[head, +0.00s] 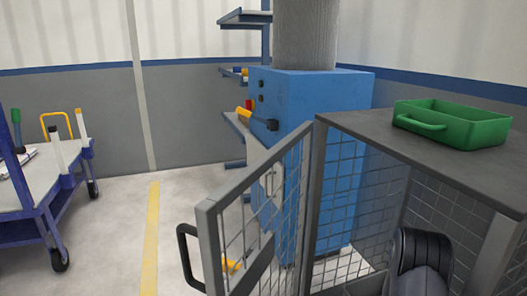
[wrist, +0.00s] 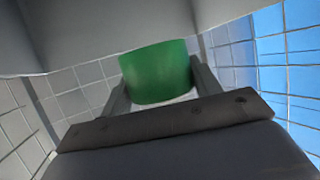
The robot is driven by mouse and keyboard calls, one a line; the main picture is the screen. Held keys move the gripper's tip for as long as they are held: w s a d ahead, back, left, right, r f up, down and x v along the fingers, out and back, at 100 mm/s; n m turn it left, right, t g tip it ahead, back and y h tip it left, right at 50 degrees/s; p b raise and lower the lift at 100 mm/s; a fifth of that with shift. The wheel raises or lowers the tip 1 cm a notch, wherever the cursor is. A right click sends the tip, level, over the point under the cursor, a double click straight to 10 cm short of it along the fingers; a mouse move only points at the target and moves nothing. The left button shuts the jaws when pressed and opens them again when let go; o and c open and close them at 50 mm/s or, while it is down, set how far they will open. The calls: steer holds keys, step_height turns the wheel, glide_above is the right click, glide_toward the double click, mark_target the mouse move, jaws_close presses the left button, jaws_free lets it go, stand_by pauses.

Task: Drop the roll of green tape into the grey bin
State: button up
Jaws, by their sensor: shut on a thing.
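The roll of green tape (wrist: 155,72) is in the wrist view, held between the two fingers of my gripper (wrist: 160,80). My gripper is shut on it, one finger at each side. The head view does not show the tape or the gripper; only a dark part of my arm shows at the lower right, by the mesh cage. I cannot pick out a grey bin in either view.
A mesh cage (head: 315,185) has its door (head: 232,238) swung open. A green tray (head: 470,128) sits on its grey top. A blue cabinet (head: 300,100) stands behind, a blue trolley (head: 40,185) at left. The floor between is clear. Grey surfaces and mesh lie close around my gripper.

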steer(key=o, duration=1.1)
steer(key=shift+o, duration=0.2)
steer(key=shift+s+a, duration=0.1)
steer(key=p+v, duration=0.3)
steer(key=v, duration=0.7)
steer(key=shift+s+a+r+p, duration=0.15)
steer(key=shift+s+r+p, duration=0.05)
steer(key=shift+p, duration=0.15)
steer(key=b+x, duration=0.4)
steer(key=x, duration=0.6)
steer(key=shift+w+f, duration=0.2)
steer(key=shift+f, duration=0.1)
steer(key=r, duration=0.1)
steer(key=r+p, duration=0.2)
steer(key=shift+w+d, duration=0.1)
steer(key=shift+d, duration=0.15)
steer(key=shift+r+p, duration=0.55)
steer(key=shift+r, duration=0.4)
